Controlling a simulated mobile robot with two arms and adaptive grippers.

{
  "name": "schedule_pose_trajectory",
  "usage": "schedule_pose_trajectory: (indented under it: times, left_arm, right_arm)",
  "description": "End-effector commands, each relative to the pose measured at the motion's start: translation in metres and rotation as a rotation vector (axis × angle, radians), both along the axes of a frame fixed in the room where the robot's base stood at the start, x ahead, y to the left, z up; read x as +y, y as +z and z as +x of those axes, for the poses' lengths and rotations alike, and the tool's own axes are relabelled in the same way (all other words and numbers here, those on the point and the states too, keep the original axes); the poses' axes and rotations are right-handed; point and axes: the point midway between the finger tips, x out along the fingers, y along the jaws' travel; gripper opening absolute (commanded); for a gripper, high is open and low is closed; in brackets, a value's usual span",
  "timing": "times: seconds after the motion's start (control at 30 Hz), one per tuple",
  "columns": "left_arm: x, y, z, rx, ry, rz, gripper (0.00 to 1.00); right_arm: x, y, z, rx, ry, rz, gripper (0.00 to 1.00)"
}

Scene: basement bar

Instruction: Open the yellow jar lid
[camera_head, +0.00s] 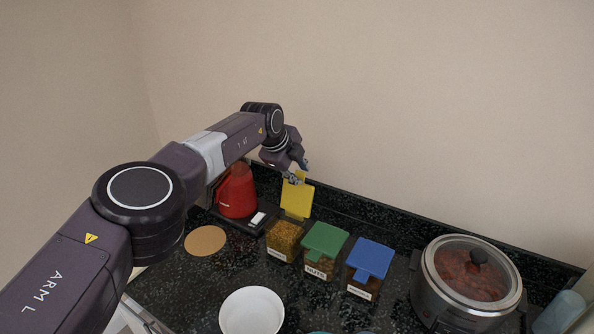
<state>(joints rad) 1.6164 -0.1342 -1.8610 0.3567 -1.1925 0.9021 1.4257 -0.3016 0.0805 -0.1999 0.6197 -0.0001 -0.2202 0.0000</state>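The yellow lid (297,199) stands raised, roughly upright, at the back of its jar. The clear jar (284,239) under it holds orange-brown contents and its top is uncovered. My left gripper (297,177) is just above the top edge of the yellow lid, close to it or touching. Its fingers are small and partly hidden, so I cannot tell whether they are open or shut. My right gripper is out of view.
Jars with a green lid (325,240) and a blue lid (371,257) stand to the right, both closed. A pot (468,284) is farther right. A red container (237,192), a round tan mat (205,240) and a white bowl (251,311) share the dark counter.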

Motion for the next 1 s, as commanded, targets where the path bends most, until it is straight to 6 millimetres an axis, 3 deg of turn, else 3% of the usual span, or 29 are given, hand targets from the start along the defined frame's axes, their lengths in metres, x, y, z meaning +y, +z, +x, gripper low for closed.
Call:
schedule_pose_trajectory:
  times: [0.57,1.0]
  left_arm:
    - [0.0,0.004,0.002,-0.011,0.002,-0.006,0.22]
    - [0.012,0.033,-0.014,-0.014,0.002,-0.005,0.22]
  right_arm:
    - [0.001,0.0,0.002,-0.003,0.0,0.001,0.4]
    - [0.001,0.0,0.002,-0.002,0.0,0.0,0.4]
